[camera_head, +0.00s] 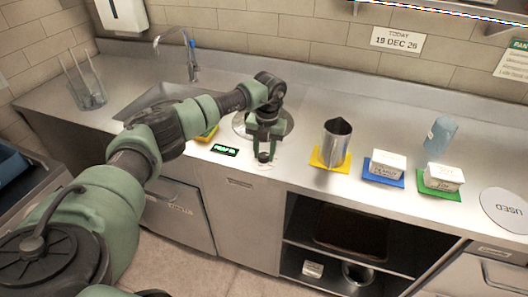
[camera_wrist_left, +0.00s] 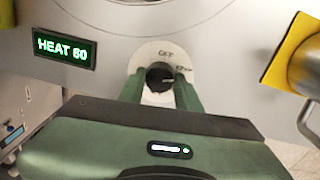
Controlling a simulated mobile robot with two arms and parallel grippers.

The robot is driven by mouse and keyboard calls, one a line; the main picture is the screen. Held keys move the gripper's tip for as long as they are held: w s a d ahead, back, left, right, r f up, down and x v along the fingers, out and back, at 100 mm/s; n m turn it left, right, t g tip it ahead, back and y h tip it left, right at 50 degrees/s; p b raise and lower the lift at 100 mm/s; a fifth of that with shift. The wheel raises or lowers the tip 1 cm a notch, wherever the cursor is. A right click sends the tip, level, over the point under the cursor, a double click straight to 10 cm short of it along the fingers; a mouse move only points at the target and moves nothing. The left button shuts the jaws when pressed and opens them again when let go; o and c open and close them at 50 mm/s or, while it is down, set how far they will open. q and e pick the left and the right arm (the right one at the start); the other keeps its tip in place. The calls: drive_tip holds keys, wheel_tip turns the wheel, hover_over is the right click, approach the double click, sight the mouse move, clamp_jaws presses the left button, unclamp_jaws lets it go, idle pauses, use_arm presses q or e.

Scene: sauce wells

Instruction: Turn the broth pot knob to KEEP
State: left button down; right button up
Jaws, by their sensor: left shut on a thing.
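The broth pot knob (camera_wrist_left: 160,76) is small and black, on a pale round dial plate (camera_wrist_left: 146,55) in the left wrist view. The plate reads OFF at the top and what looks like KEEP at the right. A small pale mark on the knob seems to point right. My left gripper (camera_wrist_left: 160,92) has a green finger on each side of the knob and is shut on it. In the head view the left gripper (camera_head: 264,152) is at the counter front, mostly covering the knob. My right gripper is out of view.
A round well (camera_head: 243,127) lies behind the gripper. To the right are a metal container (camera_head: 335,142) on a yellow mat (camera_head: 318,160), white boxes (camera_head: 387,162) on blue and green mats, and a blue bottle (camera_head: 440,136). A sink (camera_head: 165,95) is at left.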

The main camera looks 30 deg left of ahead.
sight(266, 155)
use_arm(q)
drive_tip(key=shift+f+n, duration=0.1)
drive_tip(key=shift+n, duration=1.1)
drive_tip(key=c, duration=1)
unclamp_jaws()
drive_tip(key=r+b, duration=0.1)
drive_tip(key=r, duration=0.6)
drive_tip(key=shift+w+d+r+b, duration=0.2)
drive_tip(key=shift+r+b, duration=0.15)
drive_tip(key=shift+r, duration=0.05)
